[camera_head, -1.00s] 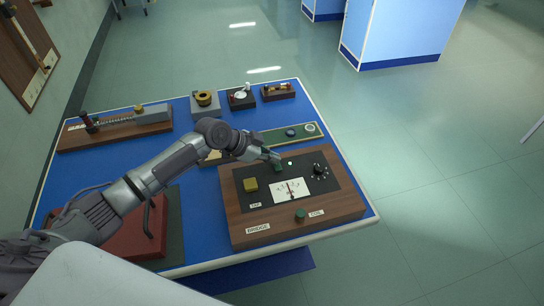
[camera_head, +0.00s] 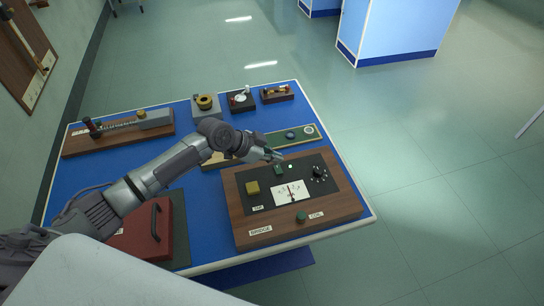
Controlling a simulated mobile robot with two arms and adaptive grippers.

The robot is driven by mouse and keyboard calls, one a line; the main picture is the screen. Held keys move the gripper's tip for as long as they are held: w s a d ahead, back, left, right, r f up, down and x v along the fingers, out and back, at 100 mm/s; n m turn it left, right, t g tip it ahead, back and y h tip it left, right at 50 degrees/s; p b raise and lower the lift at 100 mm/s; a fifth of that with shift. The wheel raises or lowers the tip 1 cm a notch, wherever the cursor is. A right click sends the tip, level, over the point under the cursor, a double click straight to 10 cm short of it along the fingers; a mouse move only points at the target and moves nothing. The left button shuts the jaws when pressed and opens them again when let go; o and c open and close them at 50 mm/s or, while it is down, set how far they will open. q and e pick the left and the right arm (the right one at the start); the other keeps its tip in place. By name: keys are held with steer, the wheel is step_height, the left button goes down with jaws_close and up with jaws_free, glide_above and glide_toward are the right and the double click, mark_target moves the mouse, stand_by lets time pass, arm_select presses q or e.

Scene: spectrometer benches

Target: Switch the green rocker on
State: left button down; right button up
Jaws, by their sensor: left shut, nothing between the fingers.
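The green rocker (camera_head: 279,170) is a small dark green block on the black panel of the wooden bridge box (camera_head: 345,206), near the panel's far edge. A small white round spot (camera_head: 291,167) sits just right of it. My left gripper (camera_head: 279,157) is shut and empty, just beyond the rocker in the picture, with a small visible gap. The rocker's tilt is too small to tell. My right gripper is out of view.
The panel also bears a yellow block (camera_head: 252,187), a white dial (camera_head: 287,194) and a black knob (camera_head: 319,172). A green round button (camera_head: 301,217) is on the front wood. A red case (camera_head: 140,238) lies left. Several instruments stand along the blue table's (camera_head: 190,180) far side.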

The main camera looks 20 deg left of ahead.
mark_target(266, 170)
arm_select(q)
steer(key=shift+s+a+r+b, duration=0.2)
steer(key=shift+a+r+b, duration=0.15)
steer(key=shift+a+r, duration=0.3)
steer(key=shift+s+a+r+b, duration=0.15)
steer(key=shift+a+r+b, duration=0.2)
steer(key=shift+a+r, duration=0.25)
steer(key=b+v, duration=0.1)
steer(key=v, duration=0.6)
steer(key=shift+w+a+r+b, duration=0.15)
steer(key=shift+w+r+b, duration=0.05)
steer(key=shift+w+b, duration=0.1)
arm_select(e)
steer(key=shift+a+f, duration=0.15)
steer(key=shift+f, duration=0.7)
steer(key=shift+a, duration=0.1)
